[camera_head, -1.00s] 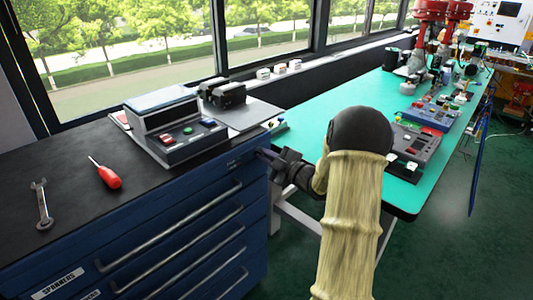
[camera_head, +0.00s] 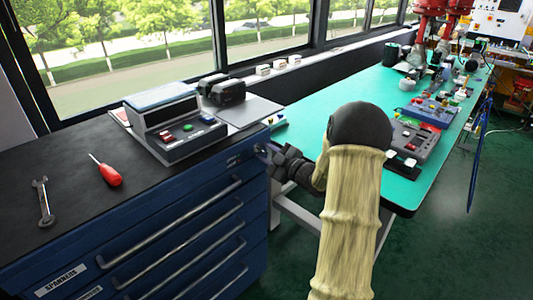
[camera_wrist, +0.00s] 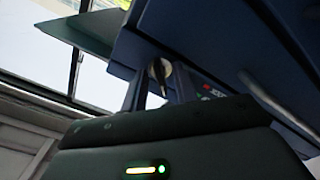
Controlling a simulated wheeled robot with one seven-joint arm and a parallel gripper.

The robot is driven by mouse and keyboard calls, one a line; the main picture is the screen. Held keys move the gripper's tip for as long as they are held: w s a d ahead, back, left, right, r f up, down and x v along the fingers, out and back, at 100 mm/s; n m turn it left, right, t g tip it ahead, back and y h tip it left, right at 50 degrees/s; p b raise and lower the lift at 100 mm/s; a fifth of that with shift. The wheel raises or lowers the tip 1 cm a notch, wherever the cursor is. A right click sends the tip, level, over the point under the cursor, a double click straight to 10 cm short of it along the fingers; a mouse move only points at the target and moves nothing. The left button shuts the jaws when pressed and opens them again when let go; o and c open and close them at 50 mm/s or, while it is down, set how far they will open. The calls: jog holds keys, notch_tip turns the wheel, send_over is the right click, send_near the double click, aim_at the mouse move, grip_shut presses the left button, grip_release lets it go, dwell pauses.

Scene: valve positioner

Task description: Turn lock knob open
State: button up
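The lock knob (camera_wrist: 159,70) shows in the wrist view as a small dark piece on a pale round plate, on the blue face of the tool cabinet.
On the cabinet top lie a wrench (camera_head: 43,202), a red screwdriver (camera_head: 108,172) and a control box (camera_head: 175,125) with buttons. A green workbench (camera_head: 310,115) with several devices stands at right, close to my arm. The green floor at lower right is clear.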

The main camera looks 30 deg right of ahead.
jog(key=v, duration=1.7)
jog(key=shift+s, duration=0.2)
jog(key=shift+r, duration=0.1)
jog(key=w+a+f+m+g+h, duration=0.4)
jog(key=w+a+m+g+h, duration=0.15)
jog(key=a+m+h, duration=0.2)
jog(key=s+a+f+m+g+y, duration=0.1)
jog(key=s+a+m+g, duration=0.25)
jog(key=s+a, duration=0.45)
jog(key=s+a+f+m+g, duration=0.2)
jog(key=s+a+g, duration=0.3)
jog(key=s+a, duration=0.35)
notch_tip(320, 180, up, 22)
jog(key=p, duration=2.2)
jog(key=shift+r, duration=0.2)
jog(key=shift+w+d, duration=0.1)
jog(key=shift+w, duration=0.05)
